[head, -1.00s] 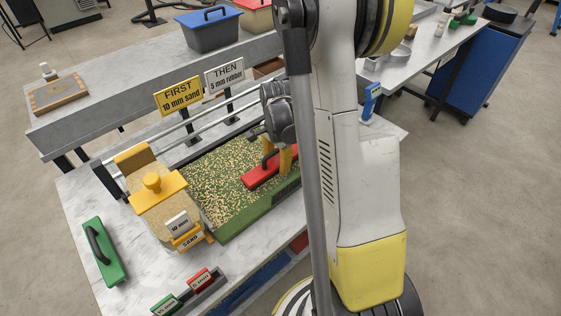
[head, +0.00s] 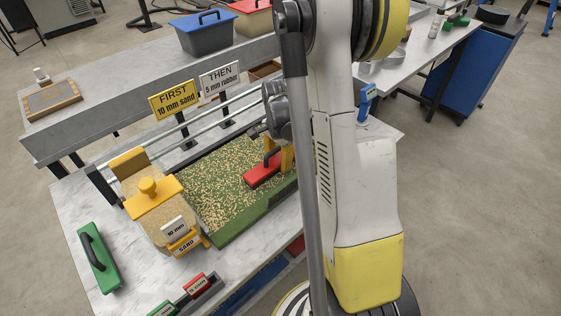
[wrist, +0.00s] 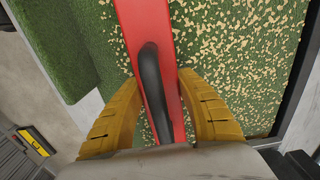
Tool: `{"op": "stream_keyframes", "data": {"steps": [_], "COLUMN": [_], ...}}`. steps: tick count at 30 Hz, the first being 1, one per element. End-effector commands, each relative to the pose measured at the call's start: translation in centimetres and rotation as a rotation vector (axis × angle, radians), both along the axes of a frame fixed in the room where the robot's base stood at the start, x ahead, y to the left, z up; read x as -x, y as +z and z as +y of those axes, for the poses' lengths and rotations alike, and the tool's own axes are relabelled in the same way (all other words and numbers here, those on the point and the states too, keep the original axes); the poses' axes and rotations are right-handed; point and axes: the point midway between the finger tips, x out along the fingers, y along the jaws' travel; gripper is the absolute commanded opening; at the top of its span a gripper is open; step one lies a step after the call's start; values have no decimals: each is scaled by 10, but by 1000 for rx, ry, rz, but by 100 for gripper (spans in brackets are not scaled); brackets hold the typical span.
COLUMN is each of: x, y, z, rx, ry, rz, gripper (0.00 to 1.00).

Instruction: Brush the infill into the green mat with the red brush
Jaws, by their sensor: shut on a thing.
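The green mat (head: 238,208) lies on the table with tan infill grains (head: 222,182) scattered over much of its top. The red brush (head: 259,174), with a black handle, rests on or just above the right part of the mat. My gripper (head: 286,157) is at the brush, partly hidden by my arm. In the wrist view, its yellow fingers (wrist: 165,100) stand on both sides of the red brush (wrist: 140,22) and close on it at the black handle. The green mat (wrist: 60,50) shows mostly bare at left there, with grains right of the brush. The brush's underside is hidden.
A yellow sand spreader (head: 150,205) stands left of the mat. A green brush (head: 98,258) lies at the table's left edge. Signs reading "FIRST 10 mm sand" (head: 174,100) and "THEN 5 mm rubber" (head: 220,78) stand behind, near rails.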

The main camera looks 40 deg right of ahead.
Motion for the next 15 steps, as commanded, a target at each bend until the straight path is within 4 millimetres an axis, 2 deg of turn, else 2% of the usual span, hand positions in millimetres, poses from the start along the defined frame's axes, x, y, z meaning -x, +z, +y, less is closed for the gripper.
{"op": "stream_keyframes", "data": {"steps": [15], "x": [-23], "y": [0], "z": [54], "rx": [0], "ry": [2], "rz": [0], "gripper": [3]}}
